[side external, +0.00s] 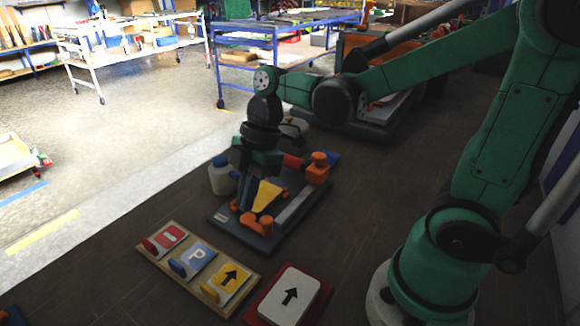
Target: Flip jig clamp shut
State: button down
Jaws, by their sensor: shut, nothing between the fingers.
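The jig (262,243) is a dark blue-grey plate on the floor, centre of the side view. An orange clamp part (318,170) stands upright at its right end, beside a red bar (293,161). Another orange part (256,223) lies low at its near edge. A yellow piece (267,196) is on the jig between them. My gripper (244,206) points down over the jig's left side, shut and empty, just left of the yellow piece. Contact with the jig cannot be told. My wrist hides the jig's far left part.
A wooden tray (207,297) with red, blue and yellow sign tiles lies in front of the jig. A red-edged white arrow sign (291,295) is right of it. A white bottle (222,178) stands close behind my gripper, left. Open floor lies further left.

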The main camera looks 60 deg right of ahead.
jog(key=shift+v, duration=2.3)
jog(key=shift+d, duration=0.1)
jog(key=m+t+h, duration=0.1)
jog(key=m+t, duration=0.1)
jog(key=m, duration=0.3)
jog(key=d+f+m+t+h, duration=0.1)
jog(key=m+t, duration=0.1)
jog(key=m, duration=0.3)
jog(key=s+d+m+t+h, duration=0.1)
jog(key=m+t, duration=0.1)
jog(key=m, duration=0.3)
jog(key=shift+d+f+h, duration=0.1)
jog(key=shift+f+h, duration=0.2)
jog(key=shift+h, duration=0.1)
